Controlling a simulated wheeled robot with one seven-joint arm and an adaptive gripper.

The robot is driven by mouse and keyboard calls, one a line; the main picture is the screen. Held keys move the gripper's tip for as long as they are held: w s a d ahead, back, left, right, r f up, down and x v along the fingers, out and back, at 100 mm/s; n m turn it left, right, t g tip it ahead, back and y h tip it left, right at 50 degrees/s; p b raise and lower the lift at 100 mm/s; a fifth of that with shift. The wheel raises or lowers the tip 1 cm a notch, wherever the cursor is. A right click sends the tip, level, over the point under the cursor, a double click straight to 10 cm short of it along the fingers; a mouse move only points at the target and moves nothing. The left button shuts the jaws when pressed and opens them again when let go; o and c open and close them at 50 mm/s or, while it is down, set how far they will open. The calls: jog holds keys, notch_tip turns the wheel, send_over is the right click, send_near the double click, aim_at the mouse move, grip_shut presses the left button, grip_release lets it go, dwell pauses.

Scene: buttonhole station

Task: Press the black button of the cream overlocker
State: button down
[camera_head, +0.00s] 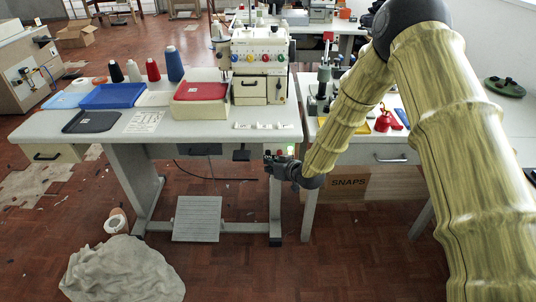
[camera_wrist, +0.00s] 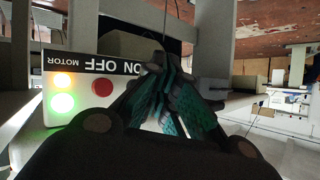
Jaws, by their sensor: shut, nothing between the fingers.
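The cream overlocker (camera_head: 260,60) stands at the back of the left table, with coloured dials on its front. A white switch box (camera_wrist: 62,75) marked MOTOR, OFF and ON fills the left of the wrist view, upside down. No black button can be made out; my fingers cover the area by ON. My gripper (camera_wrist: 168,62) is shut and empty, its tips in front of the ON end; contact cannot be told. In the head view my gripper (camera_head: 272,157) is at the table's right front edge.
The left table (camera_head: 190,125) bears a blue tray (camera_head: 112,96), a black tray (camera_head: 90,122) and thread cones. A foot pedal (camera_head: 197,218) is on the floor below. A second table with a drawer (camera_head: 380,155) stands close on the right. A grey cloth (camera_head: 122,270) lies front left.

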jog(key=shift+s+p, duration=0.35)
jog(key=shift+s, duration=1.7)
jog(key=s+d+f+m+g+h+p, duration=0.1)
jog(key=s+d+f+g+h, duration=0.1)
jog(key=s+d+f, duration=0.45)
jog(key=s+d+f+m+g+h+p, duration=0.1)
jog(key=s+d+f, duration=0.15)
jog(key=s, duration=0.75)
jog(key=s+d+f+m+g+h+p, duration=0.1)
jog(key=s+d+f+g+h, duration=0.15)
jog(key=s+f, duration=0.4)
jog(key=s+d+g+p, duration=0.1)
jog(key=s+d, duration=0.2)
jog(key=s, duration=0.5)
jog(key=s+d+r+m+g+h+p, duration=0.1)
jog(key=s+d, duration=0.3)
jog(key=s, duration=0.5)
jog(key=s+d+m+g+h, duration=0.1)
jog(key=s+d+g, duration=0.1)
jog(key=s, duration=0.7)
jog(key=shift+s+d+r+p, duration=0.2)
jog(key=shift+d+p, duration=0.2)
jog(key=shift+d, duration=0.35)
